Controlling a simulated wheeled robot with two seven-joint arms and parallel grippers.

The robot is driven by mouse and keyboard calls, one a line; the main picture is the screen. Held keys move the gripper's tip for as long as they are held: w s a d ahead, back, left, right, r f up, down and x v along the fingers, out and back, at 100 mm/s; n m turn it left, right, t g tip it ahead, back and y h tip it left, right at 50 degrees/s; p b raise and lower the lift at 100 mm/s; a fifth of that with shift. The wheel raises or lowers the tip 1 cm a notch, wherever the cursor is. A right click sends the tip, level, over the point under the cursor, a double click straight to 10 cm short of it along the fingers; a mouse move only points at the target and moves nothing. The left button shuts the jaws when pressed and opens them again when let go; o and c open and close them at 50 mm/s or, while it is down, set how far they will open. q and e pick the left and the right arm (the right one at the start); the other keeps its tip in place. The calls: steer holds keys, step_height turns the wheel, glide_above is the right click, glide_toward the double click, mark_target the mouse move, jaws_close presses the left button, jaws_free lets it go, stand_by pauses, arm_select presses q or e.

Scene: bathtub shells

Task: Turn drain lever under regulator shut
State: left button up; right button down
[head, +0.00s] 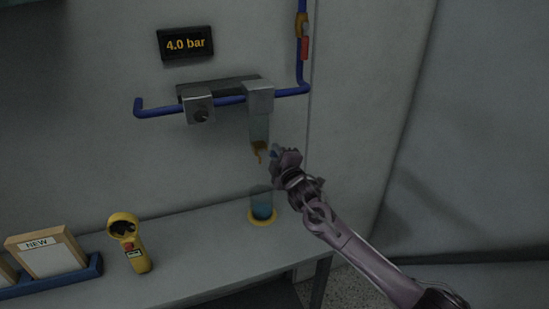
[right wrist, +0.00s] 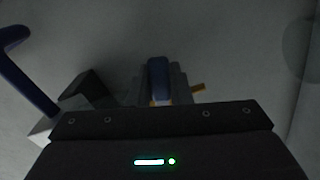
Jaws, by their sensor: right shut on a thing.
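The regulator (head: 259,97) is a grey block on the blue pipe on the wall, with a clear bowl (head: 259,128) hanging below it. An orange drain fitting (head: 258,148) sits at the bowl's bottom; an orange bit (right wrist: 198,88) also shows in the right wrist view. My right gripper (head: 277,154) is just right of this fitting, its jaws shut on the small blue drain lever (head: 274,149). In the right wrist view the blue lever (right wrist: 158,76) stands between the grey fingers. The lever's exact angle is hard to tell. My left gripper is not in view.
A cup of blue liquid (head: 262,207) stands on the bench below the drain. A yellow handheld tool (head: 130,243) and a framed "NEW" card (head: 48,253) are farther left. A display (head: 185,43) reads 4.0 bar. A red handle (head: 305,48) is on the upper pipe.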

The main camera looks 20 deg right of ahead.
steer(key=shift+r+n, duration=0.3)
steer(key=shift+n, duration=0.55)
steer(key=shift+r+n, duration=0.25)
steer(key=shift+n, duration=0.6)
steer(key=c, duration=1.3)
jaws_free()
steer(key=shift+r, duration=0.1)
steer(key=shift+d, duration=0.1)
steer(key=shift+s+d+b, duration=0.1)
steer(key=shift+s+b, duration=1)
steer(key=shift+s, duration=2.8)
